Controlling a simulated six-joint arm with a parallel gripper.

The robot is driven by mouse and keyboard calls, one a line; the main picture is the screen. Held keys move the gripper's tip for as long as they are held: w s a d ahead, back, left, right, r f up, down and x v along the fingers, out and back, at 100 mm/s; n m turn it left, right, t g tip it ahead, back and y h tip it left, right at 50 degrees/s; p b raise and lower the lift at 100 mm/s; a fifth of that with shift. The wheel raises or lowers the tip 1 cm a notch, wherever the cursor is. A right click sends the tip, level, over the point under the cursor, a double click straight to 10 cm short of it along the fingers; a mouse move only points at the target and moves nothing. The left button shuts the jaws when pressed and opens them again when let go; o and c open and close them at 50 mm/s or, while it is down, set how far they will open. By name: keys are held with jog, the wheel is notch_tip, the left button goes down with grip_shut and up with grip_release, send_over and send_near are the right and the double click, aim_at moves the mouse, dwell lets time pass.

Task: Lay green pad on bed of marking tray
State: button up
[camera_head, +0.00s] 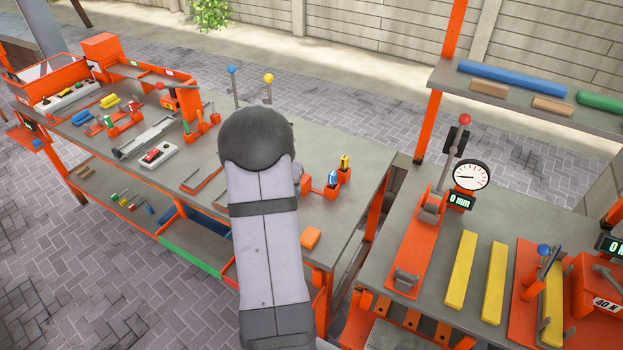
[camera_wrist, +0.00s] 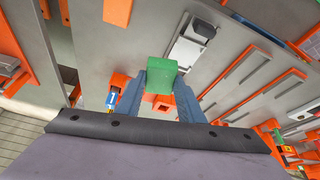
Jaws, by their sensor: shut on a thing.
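The green pad (camera_wrist: 162,68) shows as a green block between the two finger ends of my gripper (camera_wrist: 163,74) in the wrist view. My gripper is shut on it and holds it above the grey bench. In the head view my arm hides both the gripper and the pad. An orange-edged low frame (camera_head: 203,177) lies on the bench left of my arm, partly hidden; orange rails (camera_wrist: 262,97) also show at right in the wrist view. I cannot tell for sure which of these is the marking tray.
A white box with a red switch (camera_head: 156,156) and a grey rail fixture (camera_head: 147,137) stand to the left. An orange holder with blue and yellow pieces (camera_head: 331,185) and an orange block (camera_head: 310,238) stand right of my arm. A dial gauge (camera_head: 471,176) stands on the right bench.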

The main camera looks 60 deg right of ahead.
jog(key=shift+w+d+r+m+g+p, duration=0.2)
jog(key=shift+w+m, duration=0.25)
jog(key=shift+w, duration=0.45)
jog(key=shift+w+a+r+m+g+p, duration=0.15)
jog(key=shift+w+r+m+p, duration=0.2)
jog(key=shift+w, duration=0.6)
jog(key=shift+w+d+r+m+g+p, duration=0.2)
jog(key=shift+w+m, duration=0.3)
jog(key=shift+w, duration=0.4)
jog(key=shift+a+b, duration=0.1)
jog(key=shift+b, duration=0.25)
notch_tip(320, 180, down, 9)
jog(key=b, duration=0.7)
jog(key=shift+r+b, duration=0.2)
jog(key=shift+b, duration=0.15)
jog(key=shift+f+b, duration=0.7)
jog(key=o, duration=1.1)
jog(key=shift+o, duration=0.2)
